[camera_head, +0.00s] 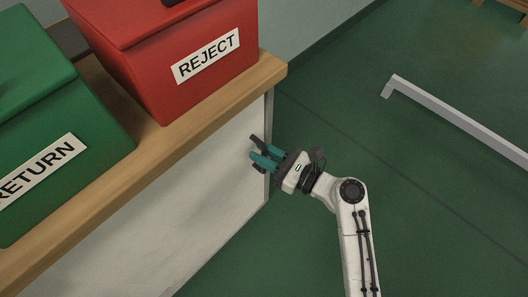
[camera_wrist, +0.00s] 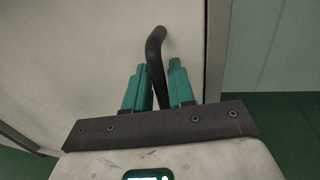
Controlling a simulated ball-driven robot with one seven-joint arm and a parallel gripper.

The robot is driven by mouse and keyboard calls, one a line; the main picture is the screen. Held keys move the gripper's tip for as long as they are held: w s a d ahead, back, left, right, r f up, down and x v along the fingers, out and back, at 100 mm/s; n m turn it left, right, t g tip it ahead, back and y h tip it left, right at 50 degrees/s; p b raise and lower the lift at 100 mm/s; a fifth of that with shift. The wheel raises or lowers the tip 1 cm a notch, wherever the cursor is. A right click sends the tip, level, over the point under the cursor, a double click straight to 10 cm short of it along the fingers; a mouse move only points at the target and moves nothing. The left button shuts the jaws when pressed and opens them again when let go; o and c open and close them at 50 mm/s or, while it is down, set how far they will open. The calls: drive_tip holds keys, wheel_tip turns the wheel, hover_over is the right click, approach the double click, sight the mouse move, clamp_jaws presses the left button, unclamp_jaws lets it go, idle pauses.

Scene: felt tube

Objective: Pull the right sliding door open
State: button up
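The sliding door (camera_head: 205,205) is an off-white panel on the front of a wood-topped cabinet. It also fills the left of the wrist view (camera_wrist: 70,65). A dark bent bar handle (camera_wrist: 156,42) stands out from the door near the panel's right edge. My gripper (camera_head: 262,158) is at the door's right end, just under the worktop. The handle's lower part is hidden by the fingers and gripper body.
A green RETURN bin (camera_head: 50,120) and a red REJECT bin (camera_head: 165,60) stand on the wooden worktop (camera_head: 150,165). The green floor (camera_head: 330,110) right of the cabinet is clear. A grey metal rail (camera_head: 455,115) lies farther right.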

sight(131, 252)
clamp_jaws()
drive_tip(key=shift+s+a+r+p, duration=0.1)
drive_tip(key=shift+s+a+p, duration=0.15)
drive_tip(key=shift+s+p, duration=0.1)
drive_tip(key=s+a+p, duration=0.2)
drive_tip(key=s, duration=0.1)
drive_tip(key=s+a+p, duration=0.2)
drive_tip(key=s+a, duration=0.1)
drive_tip(key=s, duration=0.1)
drive_tip(key=s+a+p, duration=0.2)
drive_tip(key=s+a, duration=0.1)
drive_tip(key=s, duration=0.1)
drive_tip(key=shift+a+r, duration=0.15)
drive_tip(key=s+a, duration=0.4)
drive_tip(key=s, duration=0.1)
drive_tip(key=s+a+p, duration=0.1)
drive_tip(key=s+a, duration=0.3)
drive_tip(key=s, duration=0.1)
drive_tip(key=s+a, duration=0.4)
drive_tip(key=s, duration=0.1)
drive_tip(key=shift+s+a+f, duration=0.1)
drive_tip(key=shift+s+f, duration=0.1)
drive_tip(key=shift+f, duration=0.05)
drive_tip(key=shift+o, duration=1.3)
unclamp_jaws()
